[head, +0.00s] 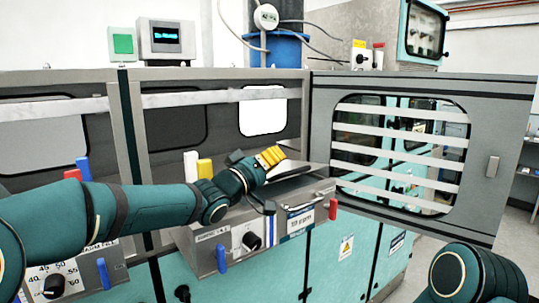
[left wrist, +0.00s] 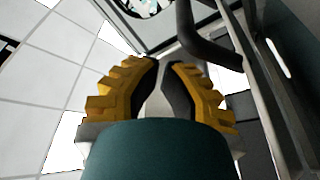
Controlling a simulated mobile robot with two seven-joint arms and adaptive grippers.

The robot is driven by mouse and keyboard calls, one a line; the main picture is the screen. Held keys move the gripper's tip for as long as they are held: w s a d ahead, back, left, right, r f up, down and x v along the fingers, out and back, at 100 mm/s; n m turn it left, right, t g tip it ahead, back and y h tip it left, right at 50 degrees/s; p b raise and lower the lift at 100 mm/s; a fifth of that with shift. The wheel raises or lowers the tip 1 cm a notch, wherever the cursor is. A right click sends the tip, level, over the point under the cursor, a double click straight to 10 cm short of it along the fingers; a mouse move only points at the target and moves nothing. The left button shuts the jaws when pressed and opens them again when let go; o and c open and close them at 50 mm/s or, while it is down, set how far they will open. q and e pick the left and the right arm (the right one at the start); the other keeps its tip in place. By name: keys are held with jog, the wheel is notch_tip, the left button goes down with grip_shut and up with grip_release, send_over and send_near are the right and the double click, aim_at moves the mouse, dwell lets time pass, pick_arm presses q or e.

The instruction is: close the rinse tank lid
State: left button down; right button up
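The dip module (head: 318,200) with a small display and a black knob stands in the middle of the head view. A flat, dark-topped plate (head: 292,171) with a pale edge, apparently the rinse tank lid, shows at its top, partly behind my left gripper. I cannot tell its exact angle. My left gripper (head: 270,157) is just above and beside this plate, its yellow fingers close together. In the left wrist view the fingers (left wrist: 165,68) converge at their tips with nothing visible held. A dark curved bar (left wrist: 207,42) passes just beyond them; contact is unclear. My right gripper is out of view.
A grey windowed door (head: 492,120) stands to the right. A framed rear panel (head: 180,123) rises behind the modules. Another module with a knob (head: 54,285) is at lower left. Blue (head: 221,258) and red (head: 333,208) handles stick out near the middle module.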

pick_arm(q)
jog(key=shift+s+d+f, duration=0.15)
jog(key=shift+f, duration=0.3)
jog(key=shift+s+d+f+b, duration=0.1)
jog(key=shift+s+f+b, duration=0.35)
jog(key=shift+b, duration=0.3)
jog(key=shift+d+f, duration=0.1)
jog(key=shift+f, duration=0.35)
jog(key=shift+s+b, duration=0.1)
jog(key=shift+b, duration=0.2)
jog(key=shift+f, duration=0.1)
